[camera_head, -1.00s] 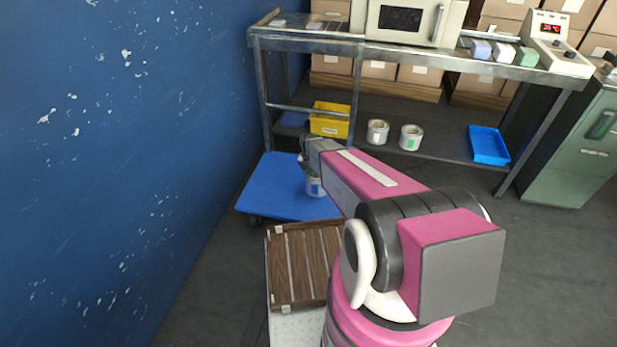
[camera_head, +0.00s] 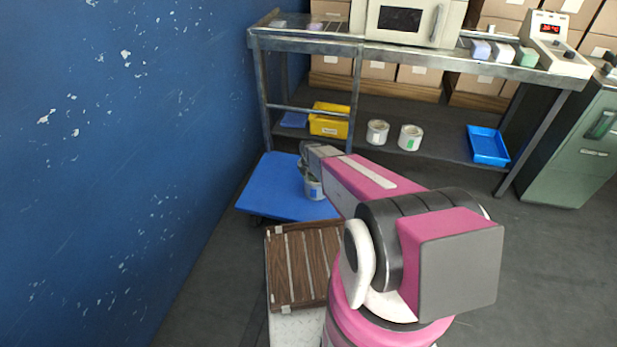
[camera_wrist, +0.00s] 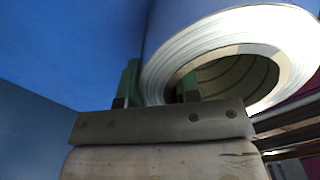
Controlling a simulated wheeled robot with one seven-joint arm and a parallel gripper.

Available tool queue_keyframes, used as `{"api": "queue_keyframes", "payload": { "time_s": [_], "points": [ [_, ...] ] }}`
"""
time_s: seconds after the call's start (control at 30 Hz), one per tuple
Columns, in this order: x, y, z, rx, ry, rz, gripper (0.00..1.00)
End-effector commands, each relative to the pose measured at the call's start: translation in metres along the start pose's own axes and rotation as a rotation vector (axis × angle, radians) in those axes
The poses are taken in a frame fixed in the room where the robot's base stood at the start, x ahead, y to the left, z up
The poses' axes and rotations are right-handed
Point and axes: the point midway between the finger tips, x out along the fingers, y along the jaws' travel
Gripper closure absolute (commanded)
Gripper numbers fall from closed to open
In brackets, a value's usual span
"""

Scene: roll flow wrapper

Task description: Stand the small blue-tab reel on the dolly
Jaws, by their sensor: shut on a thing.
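The small blue-tab reel (camera_head: 313,188) is at the blue dolly (camera_head: 268,190), toward its right side, with its blue tab showing. My gripper (camera_head: 307,160) is at the reel's upper edge, partly hidden by my pink arm. In the wrist view the white reel (camera_wrist: 240,52) fills the upper right, its open core facing the camera. My gripper (camera_wrist: 158,88) is shut on the reel's wall, one green finger outside and one inside the core. The blue dolly deck (camera_wrist: 65,45) lies behind it. I cannot tell whether the reel's lower end touches the deck.
A wood-slatted top (camera_head: 300,262) stands in front of the dolly. The blue wall (camera_head: 110,150) is close on the left. A steel bench (camera_head: 400,52) stands behind; its lower shelf holds a yellow bin (camera_head: 329,124), two other reels (camera_head: 377,132) and a blue tray (camera_head: 488,146).

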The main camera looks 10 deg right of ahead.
Motion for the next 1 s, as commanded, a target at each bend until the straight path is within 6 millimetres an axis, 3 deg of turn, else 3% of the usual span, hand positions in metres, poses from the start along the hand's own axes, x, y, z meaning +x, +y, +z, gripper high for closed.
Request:
{"api": "queue_keyframes", "payload": {
  "time_s": [0.07,0.1,0.17,0.57,1.0],
  "points": [
    [0.002,0.000,0.000,0.000,0.000,0.000,1.00],
    [0.003,0.000,0.000,0.000,0.000,0.000,0.64],
    [0.002,0.000,0.000,0.000,0.000,0.000,0.44],
    [-0.005,0.000,0.000,0.000,0.000,0.000,0.44],
    [-0.085,-0.001,-0.001,0.000,-0.001,0.001,0.44]
  ]
}}
